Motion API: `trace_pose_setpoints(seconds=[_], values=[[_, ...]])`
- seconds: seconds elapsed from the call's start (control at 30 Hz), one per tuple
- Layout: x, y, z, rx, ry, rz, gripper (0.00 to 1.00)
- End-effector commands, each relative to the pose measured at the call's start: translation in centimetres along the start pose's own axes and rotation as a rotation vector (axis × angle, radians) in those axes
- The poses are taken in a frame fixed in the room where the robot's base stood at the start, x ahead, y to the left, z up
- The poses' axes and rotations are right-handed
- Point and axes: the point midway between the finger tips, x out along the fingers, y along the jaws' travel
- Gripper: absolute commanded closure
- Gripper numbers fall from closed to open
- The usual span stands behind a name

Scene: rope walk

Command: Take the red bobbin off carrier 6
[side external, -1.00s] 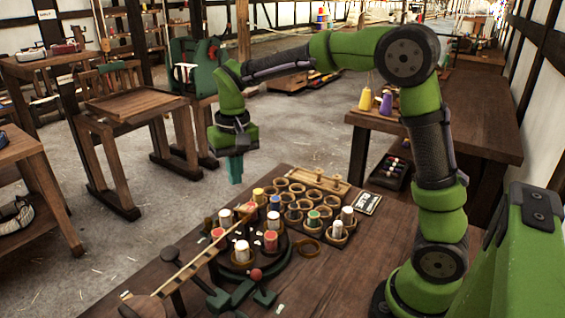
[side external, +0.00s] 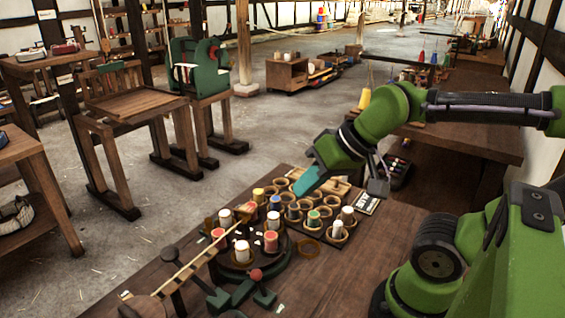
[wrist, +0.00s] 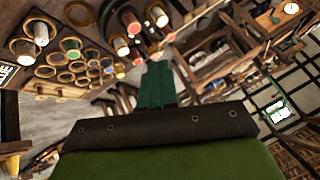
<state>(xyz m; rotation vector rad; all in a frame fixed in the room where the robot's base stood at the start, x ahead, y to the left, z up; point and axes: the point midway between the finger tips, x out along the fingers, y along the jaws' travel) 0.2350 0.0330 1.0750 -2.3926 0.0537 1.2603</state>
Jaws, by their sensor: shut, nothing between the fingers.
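Several bobbins stand upright on the dark round braider (side external: 262,277). No carrier numbers are legible, so I cannot tell which red bobbin is on carrier 6. My gripper (side external: 305,183) is shut and empty, tilted above the back of the ring rack (side external: 318,238), apart from the bobbins. In the wrist view, its teal fingers (wrist: 157,85) are together, with red-topped bobbins (wrist: 130,20) beyond them.
The rack beside the braider has several empty rings and some white and green bobbins. A loose ring (side external: 308,248) lies near it. A small sign (side external: 367,204) stands at the right. A pale rod (side external: 200,257) slants over the braider's left. The table's right front is clear.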

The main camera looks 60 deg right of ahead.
Motion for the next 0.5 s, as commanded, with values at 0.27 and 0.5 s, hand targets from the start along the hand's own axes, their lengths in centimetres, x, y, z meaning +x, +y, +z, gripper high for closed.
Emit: trace_pose_setpoints(seconds=[0.27,0.5], values=[[0.01,-0.01,-0.03,0.000,-0.001,0.001,1.00],[0.01,-0.01,-0.03,0.000,-0.002,0.001,0.63]])
